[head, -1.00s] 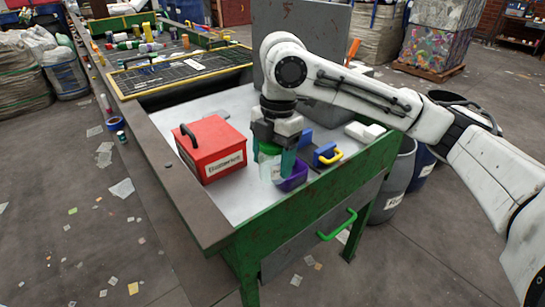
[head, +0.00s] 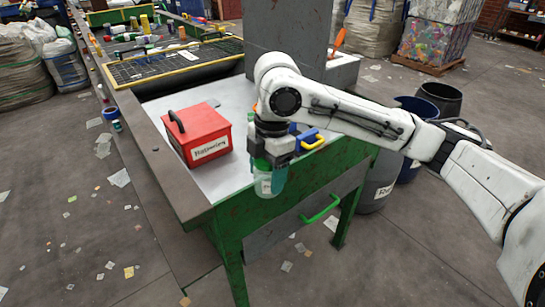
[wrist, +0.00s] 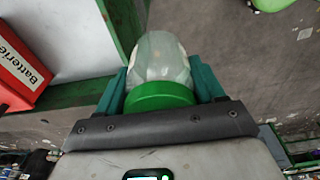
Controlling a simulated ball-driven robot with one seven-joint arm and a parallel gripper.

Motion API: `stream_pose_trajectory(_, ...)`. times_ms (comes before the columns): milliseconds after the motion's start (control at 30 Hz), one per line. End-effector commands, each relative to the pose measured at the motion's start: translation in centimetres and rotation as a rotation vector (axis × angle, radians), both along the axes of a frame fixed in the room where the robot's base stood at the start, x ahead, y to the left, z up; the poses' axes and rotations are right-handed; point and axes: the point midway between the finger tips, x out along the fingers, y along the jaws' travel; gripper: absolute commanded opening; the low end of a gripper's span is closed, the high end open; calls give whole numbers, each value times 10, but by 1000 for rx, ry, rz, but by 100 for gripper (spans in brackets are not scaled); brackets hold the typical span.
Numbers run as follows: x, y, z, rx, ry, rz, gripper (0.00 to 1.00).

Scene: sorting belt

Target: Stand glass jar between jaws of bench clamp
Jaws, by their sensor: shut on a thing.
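My gripper (head: 267,172) is shut on the glass jar (head: 264,187), with teal fingers on either side of it. The jar is clear with a green lid and looks upright, lid at the top. In the wrist view the jar (wrist: 160,55) shows between the fingers, mostly over grey floor just outside the bench edge. The bench clamp, blue with a yellow handle (head: 312,139), stands on the bench top behind and right of my gripper. My gripper hides part of it, and I cannot make out its jaws.
A red battery box (head: 197,133) stands on the bench top (head: 222,180), left of my gripper. A green drawer handle (head: 320,210) sticks out of the front. A grey upright panel (head: 290,35) rises behind. Barrels (head: 377,185) stand to the right.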

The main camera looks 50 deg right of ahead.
Motion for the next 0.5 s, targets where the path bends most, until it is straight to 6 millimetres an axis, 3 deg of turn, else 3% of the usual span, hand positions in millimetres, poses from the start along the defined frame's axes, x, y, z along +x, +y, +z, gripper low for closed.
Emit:
stream_pose_trajectory(267,2,37,-54,7,3,-238,33)
stream_pose_trajectory(500,5,91,-133,9,9,-600,33)
